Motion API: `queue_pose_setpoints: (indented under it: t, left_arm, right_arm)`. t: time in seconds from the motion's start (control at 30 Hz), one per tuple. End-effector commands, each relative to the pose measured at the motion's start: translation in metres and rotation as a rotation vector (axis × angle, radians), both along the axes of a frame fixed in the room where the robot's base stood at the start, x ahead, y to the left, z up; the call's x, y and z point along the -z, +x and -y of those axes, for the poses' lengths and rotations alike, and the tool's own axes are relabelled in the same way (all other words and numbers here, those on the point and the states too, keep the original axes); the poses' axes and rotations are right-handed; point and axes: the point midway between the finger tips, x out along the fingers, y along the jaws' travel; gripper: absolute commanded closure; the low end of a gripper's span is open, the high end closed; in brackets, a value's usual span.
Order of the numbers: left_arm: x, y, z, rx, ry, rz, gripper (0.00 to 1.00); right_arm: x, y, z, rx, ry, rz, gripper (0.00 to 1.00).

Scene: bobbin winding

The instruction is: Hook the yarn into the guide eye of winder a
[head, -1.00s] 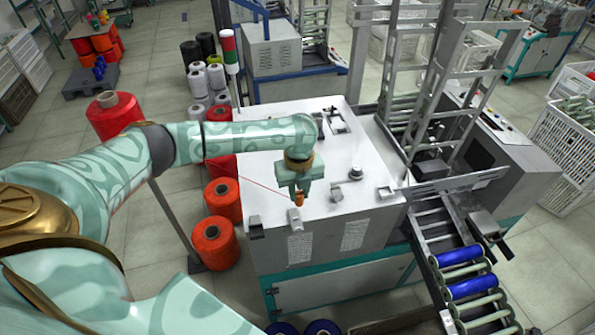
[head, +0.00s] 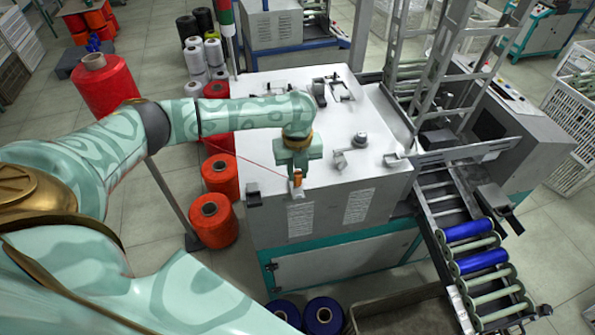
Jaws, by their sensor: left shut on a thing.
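The yarn (head: 250,160) shows as a thin red line running from the left, over the white winder top (head: 262,112), to my left gripper (head: 297,178). The gripper points down and is shut on a small orange piece at the yarn's end (head: 298,181). It is at the front edge of the winder, just above a small pale fitting (head: 297,191). Whether the orange piece touches this fitting I cannot tell. The guide eye is too small to make out clearly. My right gripper is not in view.
A dark fitting (head: 254,194) sits on the front left edge. A round knob (head: 360,140) and a bracket (head: 340,160) stand right of the gripper. Red yarn cones (head: 213,220) stand on the floor at left. A roller chute with blue bobbins (head: 468,230) is at right.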

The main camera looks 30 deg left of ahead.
Motion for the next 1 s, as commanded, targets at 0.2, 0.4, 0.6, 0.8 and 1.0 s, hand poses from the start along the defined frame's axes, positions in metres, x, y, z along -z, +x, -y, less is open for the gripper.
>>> queue_pose_setpoints:
  t: [0.2, 0.4, 0.6, 0.8, 1.0]
  left_arm:
    - [0.002, 0.000, 0.000, 0.000, 0.000, -0.001, 0.98]
    - [0.009, 0.000, 0.000, 0.001, 0.000, -0.001, 0.98]
    - [0.015, 0.000, 0.000, 0.001, -0.001, -0.002, 0.98]
    - [0.021, 0.000, 0.000, 0.000, 0.000, -0.001, 0.98]
    - [0.027, 0.000, 0.000, 0.000, 0.001, -0.001, 0.98]
  right_arm:
    - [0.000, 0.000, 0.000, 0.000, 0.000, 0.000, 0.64]
    - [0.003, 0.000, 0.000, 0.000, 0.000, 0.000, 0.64]
    - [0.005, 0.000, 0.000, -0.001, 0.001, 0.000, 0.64]
    - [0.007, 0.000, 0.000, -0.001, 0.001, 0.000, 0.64]
    - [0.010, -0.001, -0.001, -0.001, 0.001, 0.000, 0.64]
